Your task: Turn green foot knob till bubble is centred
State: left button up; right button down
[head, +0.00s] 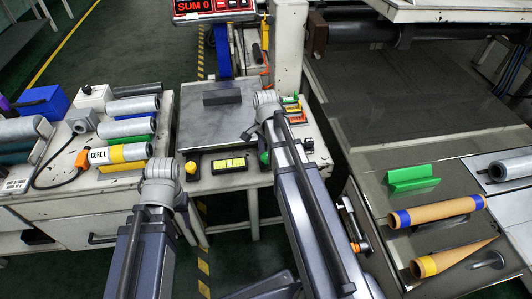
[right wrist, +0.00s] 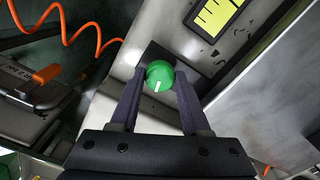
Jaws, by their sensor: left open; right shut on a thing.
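The green foot knob (right wrist: 159,72) is round with a white mark on its face. In the right wrist view, my right gripper (right wrist: 159,82) is shut on it, one dark finger on each side. In the head view, the knob (head: 264,156) shows partly beside my right arm. The level vial (head: 230,163) is yellow in a dark frame at the front of the bench device; part of it shows in the right wrist view (right wrist: 217,17). I cannot make out the bubble in either view. My left arm ends low left of the device; its fingers do not show.
A dark block (head: 222,98) rests on the grey plate (head: 195,130). A yellow knob (head: 191,168) stands left of the vial. Metal rollers and a "CORE L" roll (head: 104,156) lie on the left bench. An orange coiled cord (right wrist: 75,35) hangs near my right gripper.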

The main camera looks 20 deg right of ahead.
aim_at(266, 156)
dwell(0.3)
jog(key=shift+c, duration=1.9)
grip_release()
jog(key=shift+r, duration=0.1)
notch_tip(266, 156, up, 8)
jog(key=p, duration=0.8)
jog(key=shift+f, duration=0.2)
